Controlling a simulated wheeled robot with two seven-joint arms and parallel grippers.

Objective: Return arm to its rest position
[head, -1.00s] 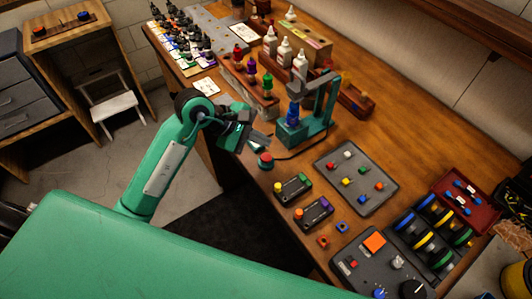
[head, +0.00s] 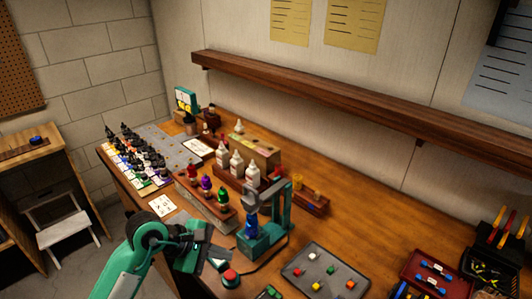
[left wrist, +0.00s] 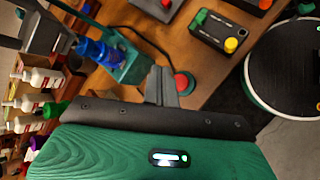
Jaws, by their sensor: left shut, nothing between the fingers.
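My left gripper (head: 220,262) is at the bottom of the head view, at the front edge of the bench. It is shut and empty, its fingers pressed together in the left wrist view (left wrist: 161,88). In the head view it shows just left of a red button (head: 231,277) and in front of a green press (head: 268,236) holding a blue part (head: 251,225). In the left wrist view the red button (left wrist: 183,82) shows just beyond the fingertips; I cannot tell the exact gap. My right gripper is out of view.
A wooden rack of coloured bottles (head: 206,200) and white bottles (head: 252,176) stand behind the gripper. A grey tray (head: 325,272) with coloured pieces lies to the right. A brown shelf (head: 350,105) runs along the wall. A white stool (head: 62,228) stands left.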

